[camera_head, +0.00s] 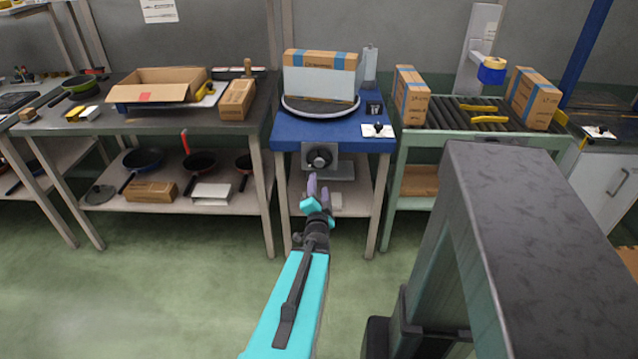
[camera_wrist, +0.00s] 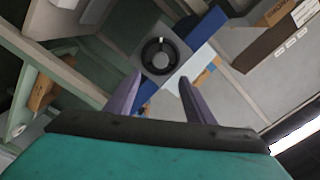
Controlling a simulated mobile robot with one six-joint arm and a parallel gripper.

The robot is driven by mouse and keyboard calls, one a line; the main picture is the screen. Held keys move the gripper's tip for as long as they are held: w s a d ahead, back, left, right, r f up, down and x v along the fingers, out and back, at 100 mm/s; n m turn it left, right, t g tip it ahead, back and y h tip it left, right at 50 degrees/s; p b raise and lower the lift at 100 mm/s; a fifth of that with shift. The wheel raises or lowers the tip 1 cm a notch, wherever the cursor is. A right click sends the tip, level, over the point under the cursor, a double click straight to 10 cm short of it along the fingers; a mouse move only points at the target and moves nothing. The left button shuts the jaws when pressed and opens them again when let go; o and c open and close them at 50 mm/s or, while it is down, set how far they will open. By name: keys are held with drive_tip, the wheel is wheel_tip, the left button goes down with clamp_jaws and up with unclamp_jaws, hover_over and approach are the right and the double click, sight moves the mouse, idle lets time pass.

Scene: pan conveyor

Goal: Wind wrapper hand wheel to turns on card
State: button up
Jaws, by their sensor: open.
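The hand wheel (camera_head: 320,157) is a dark round wheel on a grey plate at the front of the blue wrapper table (camera_head: 290,131). In the wrist view the hand wheel (camera_wrist: 160,56) shows face-on, beyond my fingertips. My gripper (camera_head: 318,187) is open and empty, just below and in front of the wheel in the head view, apart from it. In the wrist view my gripper (camera_wrist: 160,80) has its two purple fingers spread below the wheel. A wrapped box (camera_head: 320,80) stands on the dark turntable (camera_head: 318,108). A small white card (camera_head: 378,131) lies at the table's right; its writing is unreadable.
A roller conveyor (camera_head: 478,116) with taped boxes (camera_head: 411,95) stands to the right. A bench (camera_head: 60,127) with an open carton (camera_head: 160,90) and pans below stands to the left. The green floor before the tables is clear.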

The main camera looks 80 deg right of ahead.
drive_tip(key=shift+s+a+p, duration=0.15)
drive_tip(key=shift+a+p, duration=0.9)
drive_tip(key=shift+p, duration=0.75)
